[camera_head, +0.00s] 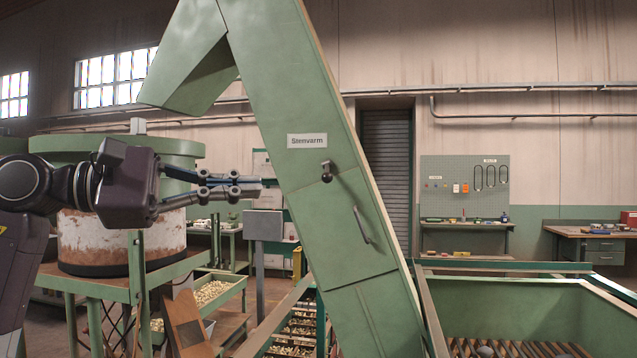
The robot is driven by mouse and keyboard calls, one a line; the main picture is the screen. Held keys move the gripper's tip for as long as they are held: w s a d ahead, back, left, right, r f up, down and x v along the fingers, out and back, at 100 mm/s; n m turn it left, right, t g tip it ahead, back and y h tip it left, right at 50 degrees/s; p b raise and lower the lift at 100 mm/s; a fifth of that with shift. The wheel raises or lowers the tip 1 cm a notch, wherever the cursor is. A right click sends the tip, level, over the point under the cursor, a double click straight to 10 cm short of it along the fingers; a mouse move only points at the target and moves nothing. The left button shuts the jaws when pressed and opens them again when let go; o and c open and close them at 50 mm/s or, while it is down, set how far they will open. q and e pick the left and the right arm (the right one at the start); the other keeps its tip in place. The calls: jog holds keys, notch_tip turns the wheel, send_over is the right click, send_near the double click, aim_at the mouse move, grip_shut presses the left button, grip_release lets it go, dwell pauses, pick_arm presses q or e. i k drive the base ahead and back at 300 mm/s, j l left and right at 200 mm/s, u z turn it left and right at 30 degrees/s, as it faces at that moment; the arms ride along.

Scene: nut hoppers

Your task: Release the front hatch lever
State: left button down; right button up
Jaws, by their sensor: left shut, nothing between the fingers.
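A tall green slanted chute (290,100) with a "Stenvarm" label (307,141) stands in the middle of the head view. On its face is a hatch (345,225) with a dark lever with a ball knob (327,172) at its upper edge and a grey bar handle (362,225) on its right side. The hatch looks closed. My left gripper (258,188) reaches in from the left, its fingers shut and empty, pointing right toward the chute. Its tips appear left of the lever, with a gap in the picture. My right gripper is not in view.
A green hopper with a rusty white drum (95,240) stands behind my left arm. A green tray of nuts (215,292) and a grey box on a post (263,225) are behind. A green bin with a slatted bottom (510,312) lies right of the chute.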

aim_at(326, 177)
jog(key=i, duration=0.95)
